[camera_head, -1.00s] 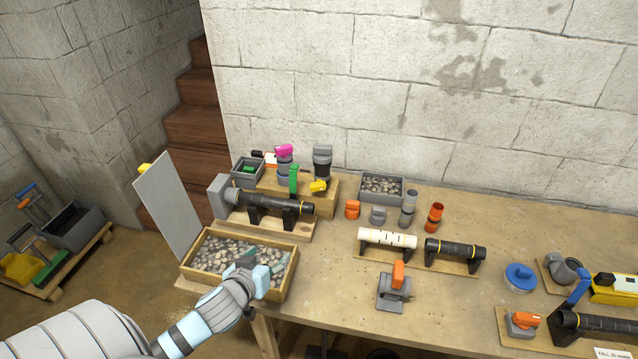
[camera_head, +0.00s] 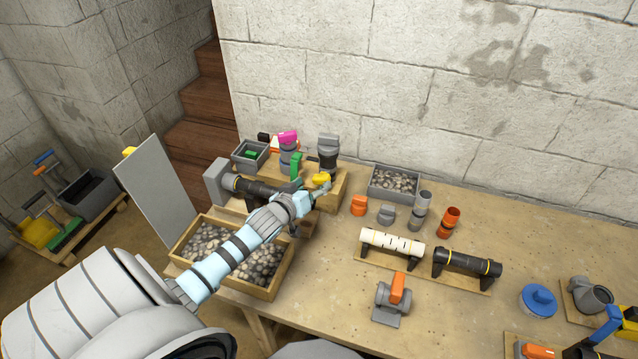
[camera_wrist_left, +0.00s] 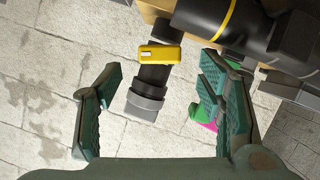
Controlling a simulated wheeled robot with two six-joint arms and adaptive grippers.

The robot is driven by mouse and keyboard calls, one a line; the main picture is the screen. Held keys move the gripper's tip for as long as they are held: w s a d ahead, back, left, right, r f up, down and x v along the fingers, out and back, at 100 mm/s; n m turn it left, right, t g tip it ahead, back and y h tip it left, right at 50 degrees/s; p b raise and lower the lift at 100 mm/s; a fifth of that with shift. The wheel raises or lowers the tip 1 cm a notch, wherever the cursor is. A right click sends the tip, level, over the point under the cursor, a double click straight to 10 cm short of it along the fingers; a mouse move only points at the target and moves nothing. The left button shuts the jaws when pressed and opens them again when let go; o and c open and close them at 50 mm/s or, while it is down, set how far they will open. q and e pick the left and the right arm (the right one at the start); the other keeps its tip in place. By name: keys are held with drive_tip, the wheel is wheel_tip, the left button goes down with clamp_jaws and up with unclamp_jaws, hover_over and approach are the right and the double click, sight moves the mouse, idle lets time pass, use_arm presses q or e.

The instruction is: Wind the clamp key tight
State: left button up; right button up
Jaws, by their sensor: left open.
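A small yellow key-like block (camera_head: 321,179), seemingly the clamp key, sits at the front of an upright black and grey fitting (camera_head: 328,146) on a wooden stand (camera_head: 333,198). In the left wrist view the yellow block (camera_wrist_left: 160,54) lies across the dark fitting (camera_wrist_left: 146,98). My left gripper (camera_head: 317,193) is just in front of the block, near its level. The wrist view shows its fingers (camera_wrist_left: 162,88) wide apart, with the block ahead between their lines and nothing held. My arm hides part of the stand and the black pipe. My right gripper is not in view.
A green handle (camera_head: 296,166) and a magenta-topped fitting (camera_head: 288,140) stand close by. A gravel box (camera_head: 178,248) is under my forearm.

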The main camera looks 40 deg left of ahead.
sight(319, 181)
use_arm(q)
drive_tip(key=x, duration=0.2)
drive_tip(key=b+x, duration=0.1)
drive_tip(key=x, duration=0.2)
drive_tip(key=shift+w+f, duration=0.1)
drive_tip(key=shift+f, duration=0.2)
drive_tip(key=shift+w, duration=0.15)
drive_tip(key=shift+r, duration=0.2)
drive_tip(key=c, duration=1.1)
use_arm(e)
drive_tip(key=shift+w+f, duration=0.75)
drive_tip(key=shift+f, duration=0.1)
